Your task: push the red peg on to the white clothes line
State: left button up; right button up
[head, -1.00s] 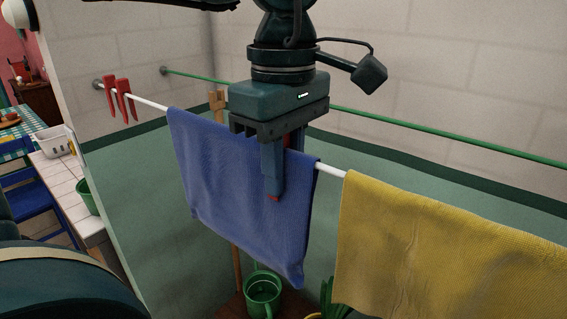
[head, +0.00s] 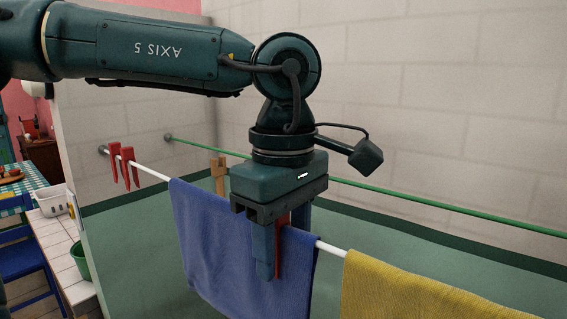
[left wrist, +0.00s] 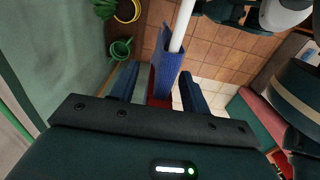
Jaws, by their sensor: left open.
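The red peg (head: 282,258) stands upright on the blue towel (head: 205,235) at the white clothes line (head: 332,248), between my left gripper's fingers. My left gripper (head: 284,243) is open around it, pointing down from above, with the near finger on the peg's left. In the left wrist view the peg (left wrist: 152,86) shows red between the two spread fingers (left wrist: 160,88), by the blue towel (left wrist: 164,68) draped over the white line (left wrist: 181,28). How deep the line sits in the peg is hidden. My right gripper is not in view.
Two other red pegs (head: 121,164) hang at the line's left end. A yellow towel (head: 405,295) hangs to the right. A green line (head: 400,202) runs behind, with a wooden peg (head: 218,172). A green watering can (left wrist: 121,48) is on the floor.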

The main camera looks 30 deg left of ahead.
pick_arm(q)
notch_tip(320, 180, up, 12)
jog(key=shift+f+p, duration=0.1)
jog(key=shift+p, duration=0.25)
jog(key=shift+r, duration=0.7)
